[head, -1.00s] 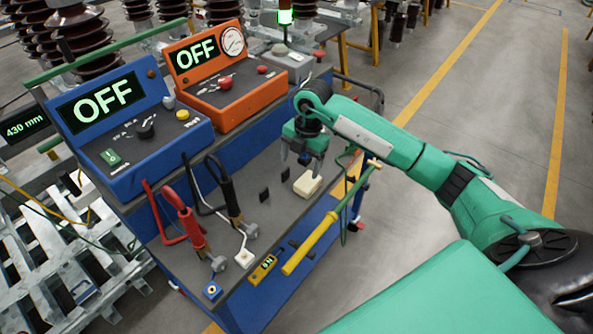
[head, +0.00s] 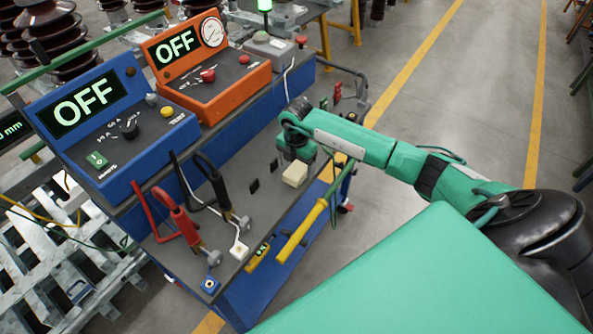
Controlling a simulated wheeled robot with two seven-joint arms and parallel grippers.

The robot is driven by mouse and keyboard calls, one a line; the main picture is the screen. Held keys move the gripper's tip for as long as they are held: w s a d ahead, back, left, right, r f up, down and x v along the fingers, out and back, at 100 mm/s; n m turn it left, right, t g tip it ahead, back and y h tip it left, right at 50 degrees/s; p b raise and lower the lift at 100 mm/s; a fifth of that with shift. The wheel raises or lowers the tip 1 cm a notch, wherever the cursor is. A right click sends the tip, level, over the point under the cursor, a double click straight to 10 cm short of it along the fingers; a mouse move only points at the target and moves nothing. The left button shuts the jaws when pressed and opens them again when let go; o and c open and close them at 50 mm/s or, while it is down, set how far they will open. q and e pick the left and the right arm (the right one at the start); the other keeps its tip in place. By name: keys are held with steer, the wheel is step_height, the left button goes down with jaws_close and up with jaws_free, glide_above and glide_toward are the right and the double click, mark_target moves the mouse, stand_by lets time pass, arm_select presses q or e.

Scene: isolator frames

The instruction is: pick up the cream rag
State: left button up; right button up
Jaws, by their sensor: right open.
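The cream rag (head: 295,174) is a small folded block lying on the grey top of the blue cart, near its right edge. My right gripper (head: 284,166) comes in from the right and hangs pointing down just above and behind the rag. Its fingers are small and partly hidden by its green body and the rag. I cannot tell whether it touches the rag. The jaws are open and hold nothing that I can see. My left gripper is not in the view.
A blue box (head: 117,128) and an orange box (head: 206,78), both reading OFF, stand along the cart's left. A yellow-handled rod (head: 301,231) runs along the right edge. Open floor lies right.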

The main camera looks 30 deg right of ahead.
mark_target(297, 170)
step_height(297, 170, down, 2)
steer(key=shift+f, duration=0.25)
steer(key=c, duration=1.1)
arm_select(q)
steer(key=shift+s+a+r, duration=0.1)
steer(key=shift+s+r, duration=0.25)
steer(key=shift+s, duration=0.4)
arm_select(e)
steer(key=shift+o, duration=0.2)
